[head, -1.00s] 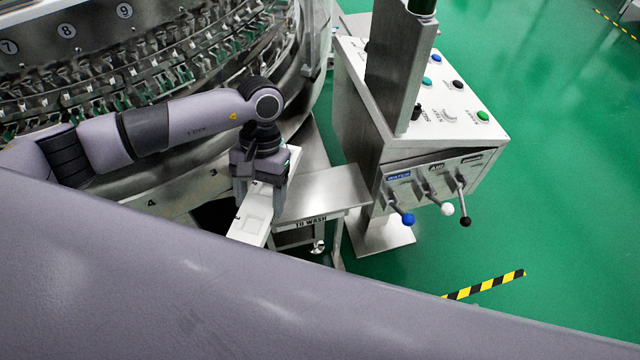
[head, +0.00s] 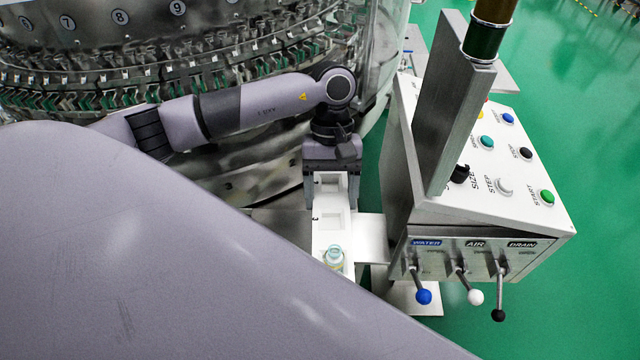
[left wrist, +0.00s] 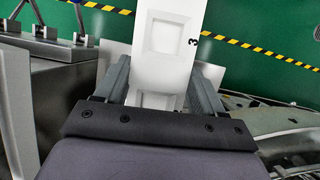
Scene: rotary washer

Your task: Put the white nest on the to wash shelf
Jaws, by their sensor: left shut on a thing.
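The white nest (head: 332,222) is a long white strip with square pockets. A small clear glass vial (head: 334,257) shows at its near end. My left gripper (head: 331,176) is shut on the nest's far end, and the nest points toward me. The nest also shows between the fingers in the left wrist view (left wrist: 168,38). The metal to wash shelf (head: 372,240) shows to the right of the nest, which overlaps it in the picture. I cannot tell whether they touch. The shelf's label is hidden. My right gripper is not in view.
The control console (head: 490,190) stands close on the right, with buttons on top and water, air and drain levers (head: 462,285) in front. The round washer (head: 170,80) with numbered stations is behind my left arm. My own grey arm covers the lower left.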

